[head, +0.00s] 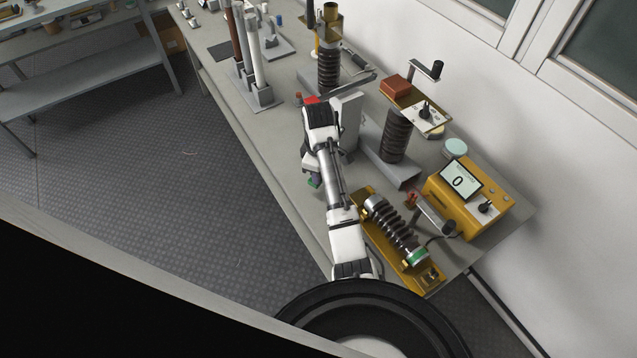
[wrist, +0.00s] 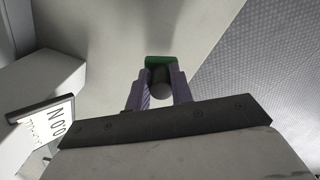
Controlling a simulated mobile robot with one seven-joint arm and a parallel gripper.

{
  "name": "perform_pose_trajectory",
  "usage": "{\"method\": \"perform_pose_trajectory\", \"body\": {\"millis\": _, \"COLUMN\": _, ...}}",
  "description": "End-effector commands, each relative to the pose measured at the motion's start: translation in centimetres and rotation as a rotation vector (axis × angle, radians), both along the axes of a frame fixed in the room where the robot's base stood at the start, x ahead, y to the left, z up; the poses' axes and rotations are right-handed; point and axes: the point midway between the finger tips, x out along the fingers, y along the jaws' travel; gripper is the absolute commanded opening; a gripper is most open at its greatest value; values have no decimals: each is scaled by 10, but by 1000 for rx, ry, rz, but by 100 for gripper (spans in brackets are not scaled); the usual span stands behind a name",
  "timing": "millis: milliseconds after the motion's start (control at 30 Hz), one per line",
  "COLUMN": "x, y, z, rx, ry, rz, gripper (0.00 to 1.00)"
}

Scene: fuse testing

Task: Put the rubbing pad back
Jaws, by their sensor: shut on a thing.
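My gripper (head: 311,168) is low over the front edge side of the long grey bench. In the wrist view its two purple-grey fingers (wrist: 158,92) are shut on the rubbing pad, seen as a grey round grip with a green pad (wrist: 158,61) at its far end. The green also shows just below the gripper in the head view (head: 315,182). Bare bench top lies beyond the pad in the wrist view. I cannot tell whether the pad touches the bench. My arm hides part of the bench around it.
A grey upright block (head: 347,118) stands close to my gripper. A yellow tray with a ribbed insulator (head: 393,226) lies nearer me, beside my arm. A yellow meter (head: 462,200) reads 0. More ribbed posts and upright rods stand farther along. The patterned floor drops off left of the bench.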

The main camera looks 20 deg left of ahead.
Motion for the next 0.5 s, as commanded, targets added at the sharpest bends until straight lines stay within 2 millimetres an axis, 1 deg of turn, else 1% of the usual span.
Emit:
{"method": "perform_pose_trajectory", "body": {"millis": 67, "x": 0, "y": 0, "z": -6, "rx": 0, "ry": 0, "rz": 0, "gripper": 1}}
{"method": "perform_pose_trajectory", "body": {"millis": 133, "x": -1, "y": 0, "z": -17, "rx": -1, "ry": 2, "rz": -1, "gripper": 1}}
{"method": "perform_pose_trajectory", "body": {"millis": 300, "x": 0, "y": 0, "z": -38, "rx": 0, "ry": 2, "rz": 0, "gripper": 1}}
{"method": "perform_pose_trajectory", "body": {"millis": 400, "x": 0, "y": 0, "z": -43, "rx": 1, "ry": 0, "rz": 0, "gripper": 1}}
{"method": "perform_pose_trajectory", "body": {"millis": 500, "x": 0, "y": 0, "z": -44, "rx": 1, "ry": -1, "rz": 0, "gripper": 1}}
